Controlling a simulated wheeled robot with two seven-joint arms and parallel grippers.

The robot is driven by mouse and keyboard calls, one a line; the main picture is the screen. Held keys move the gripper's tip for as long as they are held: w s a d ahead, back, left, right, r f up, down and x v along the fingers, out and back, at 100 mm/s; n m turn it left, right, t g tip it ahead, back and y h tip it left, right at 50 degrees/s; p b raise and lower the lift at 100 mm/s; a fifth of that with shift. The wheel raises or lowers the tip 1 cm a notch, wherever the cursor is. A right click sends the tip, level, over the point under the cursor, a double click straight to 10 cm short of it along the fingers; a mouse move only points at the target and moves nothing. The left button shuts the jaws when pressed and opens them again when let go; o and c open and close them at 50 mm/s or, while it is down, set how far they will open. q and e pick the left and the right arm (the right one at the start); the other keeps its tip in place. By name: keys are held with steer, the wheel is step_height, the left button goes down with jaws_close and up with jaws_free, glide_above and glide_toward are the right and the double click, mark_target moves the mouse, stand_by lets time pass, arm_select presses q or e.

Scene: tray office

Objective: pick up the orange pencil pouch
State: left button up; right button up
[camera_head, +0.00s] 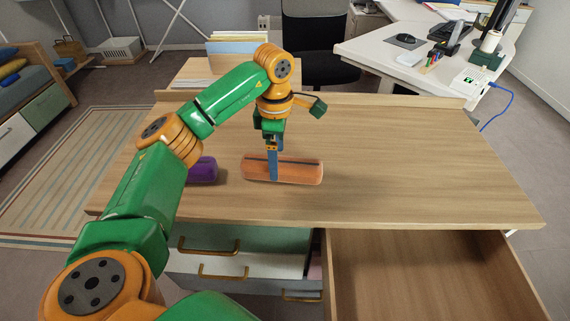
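The orange pencil pouch (303,170) lies lengthwise, left to right, on the wooden desk. It is a rounded cylinder with a dark zip line along its top. My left gripper (273,168) points straight down over the pouch, left of its middle. One blue finger shows in front of the pouch's near side; the other finger is hidden, so I cannot tell whether the gripper is closed on it. The pouch rests on the desk. My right gripper is not in view.
A purple pouch (203,170) lies to the left, partly behind my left arm. The desk (420,160) is clear to the right. An open, empty-looking drawer (420,275) juts out at the front right. Papers and folders (232,50) are stacked behind.

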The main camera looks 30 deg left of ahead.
arm_select(q)
step_height(320, 180, down, 3)
steer(key=shift+s+d+f, duration=0.1)
steer(key=shift+s+d, duration=0.05)
steer(key=shift+f, duration=0.2)
steer(key=c, duration=1.5)
steer(key=shift+r, duration=0.15)
